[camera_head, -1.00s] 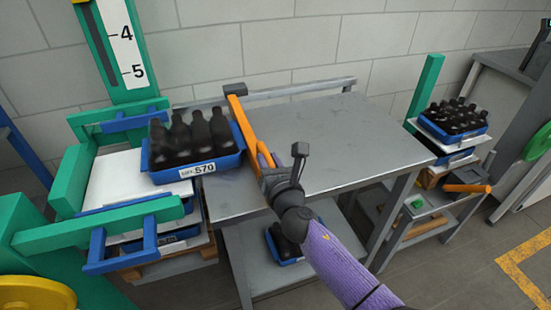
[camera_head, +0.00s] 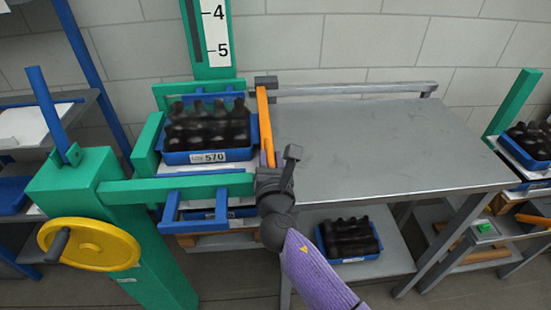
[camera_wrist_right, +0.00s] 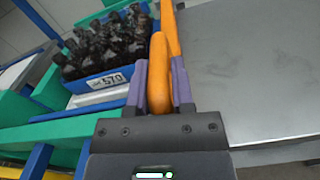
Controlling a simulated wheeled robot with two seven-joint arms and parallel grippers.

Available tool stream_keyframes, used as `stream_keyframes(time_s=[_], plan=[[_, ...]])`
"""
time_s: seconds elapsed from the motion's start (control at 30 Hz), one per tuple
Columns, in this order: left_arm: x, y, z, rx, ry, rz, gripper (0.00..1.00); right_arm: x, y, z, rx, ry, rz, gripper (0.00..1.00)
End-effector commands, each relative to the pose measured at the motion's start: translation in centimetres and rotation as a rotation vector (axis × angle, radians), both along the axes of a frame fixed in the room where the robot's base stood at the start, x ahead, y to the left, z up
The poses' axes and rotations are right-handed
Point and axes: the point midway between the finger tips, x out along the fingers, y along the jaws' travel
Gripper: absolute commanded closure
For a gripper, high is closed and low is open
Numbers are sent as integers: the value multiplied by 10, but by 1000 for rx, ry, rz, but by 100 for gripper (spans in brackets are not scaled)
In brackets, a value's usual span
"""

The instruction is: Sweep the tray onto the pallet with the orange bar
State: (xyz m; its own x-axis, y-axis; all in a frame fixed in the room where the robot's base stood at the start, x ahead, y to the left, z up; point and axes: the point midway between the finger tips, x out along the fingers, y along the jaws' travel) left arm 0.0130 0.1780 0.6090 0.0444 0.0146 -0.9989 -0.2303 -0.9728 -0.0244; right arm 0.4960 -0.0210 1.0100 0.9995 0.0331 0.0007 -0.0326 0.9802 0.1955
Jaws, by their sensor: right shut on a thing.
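The blue tray (camera_head: 240,154) holds several dark amber bottles (camera_head: 205,125) and has a 570 label on its front. It lies left of the steel table, between green guide arms, over the stack on the wooden pallet (camera_head: 195,240). Its underside contact is hidden. My right gripper (camera_head: 270,172) is shut on the orange bar (camera_head: 265,122), which stands along the tray's right side. The wrist view shows the gripper (camera_wrist_right: 158,100) around the bar's rounded grip (camera_wrist_right: 158,60), with the tray (camera_wrist_right: 105,84) close to the left. My left gripper is not in view.
The steel table top (camera_head: 370,150) is bare, with a rail (camera_head: 350,89) along its back. A green post with a scale (camera_head: 218,35) and a yellow handwheel (camera_head: 88,244) stand left. Another bottle tray (camera_head: 350,247) is on the lower shelf; more bottles (camera_head: 530,140) stand far right.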

Motion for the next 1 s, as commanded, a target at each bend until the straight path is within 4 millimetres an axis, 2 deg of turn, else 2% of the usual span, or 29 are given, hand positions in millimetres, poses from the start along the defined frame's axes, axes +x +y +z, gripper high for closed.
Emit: stream_keyframes(time_s=[0.2, 0.23, 0.37, 0.67, 0.77, 1.0], plan=[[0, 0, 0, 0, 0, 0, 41, -1, 4, -1, 6, 2, 10, 100], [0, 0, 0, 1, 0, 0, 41, -1, 4, -1, 6, 2, 10, 65], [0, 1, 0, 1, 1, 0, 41, -1, 3, -1, 5, 3, 9, 39], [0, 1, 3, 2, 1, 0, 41, -6, 2, 0, 3, 2, 6, 39], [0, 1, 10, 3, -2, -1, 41, -21, 1, 2, 3, 3, 7, 39], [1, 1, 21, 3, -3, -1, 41, -70, 0, 1, 4, 3, 9, 39]])
